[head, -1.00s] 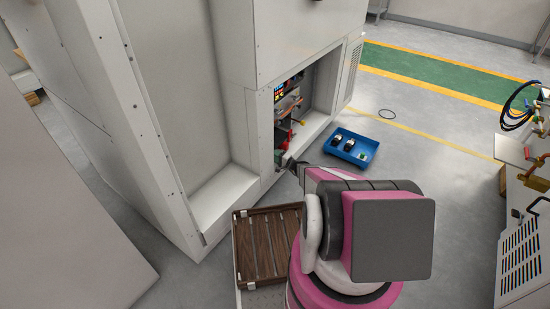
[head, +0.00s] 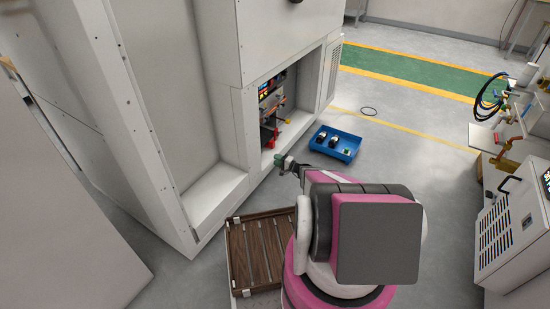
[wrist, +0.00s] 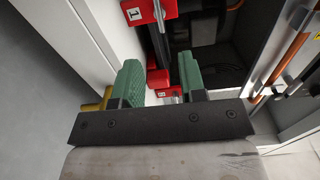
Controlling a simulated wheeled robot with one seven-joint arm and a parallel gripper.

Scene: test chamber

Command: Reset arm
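My gripper (head: 283,163) is just outside the low opening of the white cabinet (head: 200,120) in the head view. In the wrist view its two green fingertips (wrist: 160,82) stand apart, with a clear gap between them. Beyond the gap is a red part (wrist: 158,80), which looks farther off and not gripped. A red block marked 1 (wrist: 143,12) is at the top of the wrist view. My pink and grey arm covers part of the floor in the head view.
A blue bin (head: 335,143) with several small items stands on the floor right of the opening. A wooden slatted tray (head: 255,250) lies left of my arm. White equipment (head: 510,235) stands at the right. Open floor lies between bin and equipment.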

